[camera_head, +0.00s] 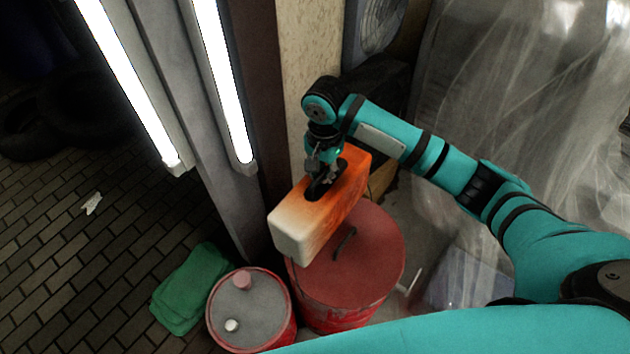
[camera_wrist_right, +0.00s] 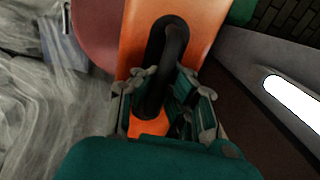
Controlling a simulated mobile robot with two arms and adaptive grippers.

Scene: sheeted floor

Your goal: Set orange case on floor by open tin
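The orange case (camera_head: 335,215) has a pale, whitish near end and a dark handle on top. My right gripper (camera_head: 325,180) is at the handle from above. In the right wrist view, the black handle (camera_wrist_right: 168,65) of the orange case (camera_wrist_right: 133,32) runs between the fingers of the right gripper (camera_wrist_right: 165,98), which appear closed around it. In the head view the case overlaps the large red drum (camera_head: 375,265); I cannot tell whether it touches the drum. I cannot make out an open tin for certain. My left gripper is not in view.
A smaller red drum (camera_head: 250,305) with a grey top stands left of the large one. A green folded cloth or sack (camera_head: 190,285) lies beside it. Lit tubes on a pillar (camera_head: 190,110) rise at left. Plastic sheeting (camera_head: 510,110) hangs at right. Brick floor at left is mostly clear.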

